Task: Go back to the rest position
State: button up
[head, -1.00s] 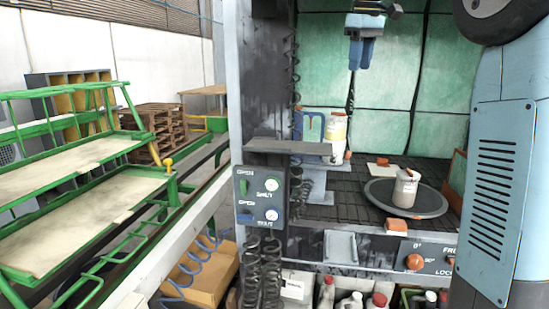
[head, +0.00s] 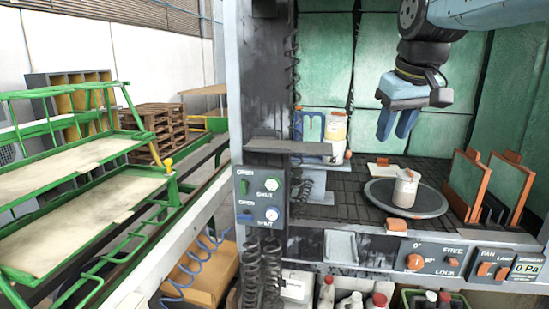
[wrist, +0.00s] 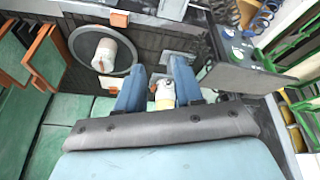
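My gripper (head: 396,124) hangs inside the green-walled booth in the head view, above and behind the round turntable (head: 440,204). Its two blue fingers point down with a gap between them, and they hold nothing. In the wrist view, my gripper (wrist: 158,72) also shows spread fingers. A white container (wrist: 163,96) appears between them there, but it stands beyond them. A pale cup (head: 406,188) stands on the turntable, well below the fingers. I cannot pick out a buffing brush.
Orange-framed panels (head: 466,180) stand at the booth's right. The control box (head: 259,197) is on the booth's left post. Green racks (head: 75,190) stand outside at left. Air around the gripper is clear.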

jog(key=s+f+m+t, duration=0.1)
jog(key=s+f+m, duration=0.1)
jog(key=s+f, duration=0.8)
notch_tip(320, 180, down, 2)
jog(key=shift+s+d+f, duration=0.15)
jog(key=shift+s+f, duration=0.05)
jog(key=shift+s, duration=0.15)
dwell(0.9)
